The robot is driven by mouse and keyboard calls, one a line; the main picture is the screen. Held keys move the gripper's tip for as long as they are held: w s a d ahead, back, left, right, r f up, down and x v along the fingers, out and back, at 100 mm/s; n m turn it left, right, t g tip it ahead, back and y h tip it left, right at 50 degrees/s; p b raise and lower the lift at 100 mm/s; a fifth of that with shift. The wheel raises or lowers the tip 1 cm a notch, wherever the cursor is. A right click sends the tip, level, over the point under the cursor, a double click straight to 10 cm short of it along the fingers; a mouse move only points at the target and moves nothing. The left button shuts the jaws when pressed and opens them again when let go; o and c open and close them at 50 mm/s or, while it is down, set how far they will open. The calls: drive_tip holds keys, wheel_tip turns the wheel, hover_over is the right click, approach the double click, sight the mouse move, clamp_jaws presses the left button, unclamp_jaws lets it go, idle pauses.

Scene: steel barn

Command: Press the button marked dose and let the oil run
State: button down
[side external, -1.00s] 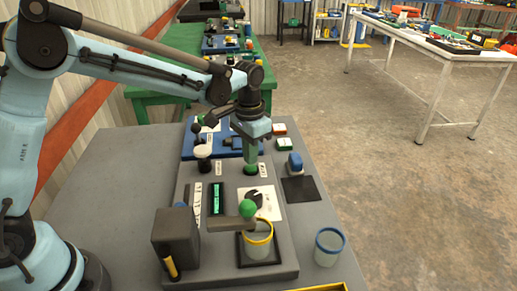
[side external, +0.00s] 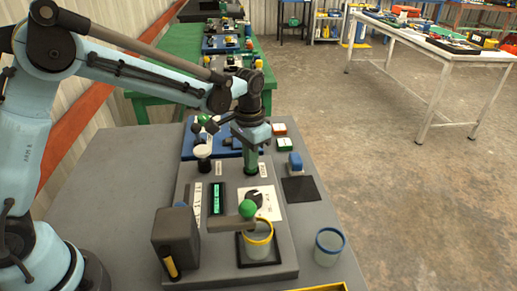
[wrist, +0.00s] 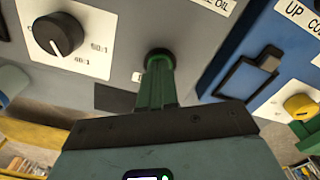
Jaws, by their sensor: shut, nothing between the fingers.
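My gripper (side external: 251,168) is shut and empty, pointing straight down over the dispenser panel (side external: 185,240). In the wrist view its green fingers (wrist: 157,72) end at a round dark green button (wrist: 158,53) and appear to touch it; how far the button is pushed in cannot be told. The word "dose" is not legible. A clear cup with a yellow rim (side external: 257,242) stands on a dark square pad below the spout (side external: 225,224), which carries a green ball (side external: 247,208). No oil stream is distinguishable. A green-lit display (side external: 217,198) is on the panel.
A black dial (wrist: 58,34) with ratio marks is beside the button in the wrist view. A blue-rimmed cup (side external: 329,246) stands right of the panel. A blue board (side external: 190,143) with parts lies behind. The grey table's left side is clear.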

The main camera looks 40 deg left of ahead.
drive_tip(key=shift+f, duration=0.15)
wheel_tip(320, 180, up, 8)
drive_tip(key=shift+f, duration=0.2)
idle(0.9)
idle(0.5)
drive_tip(key=s+a+r+n+t, duration=0.1)
drive_tip(key=s+a+t, duration=0.2)
drive_tip(key=s, duration=0.5)
drive_tip(key=s+a+r+n+t, duration=0.1)
drive_tip(key=s+a+n+t, duration=0.1)
drive_tip(key=s, duration=0.6)
drive_tip(key=shift+s+a+t, duration=0.2)
drive_tip(key=shift+a+t, duration=0.5)
drive_tip(key=shift+t, duration=0.4)
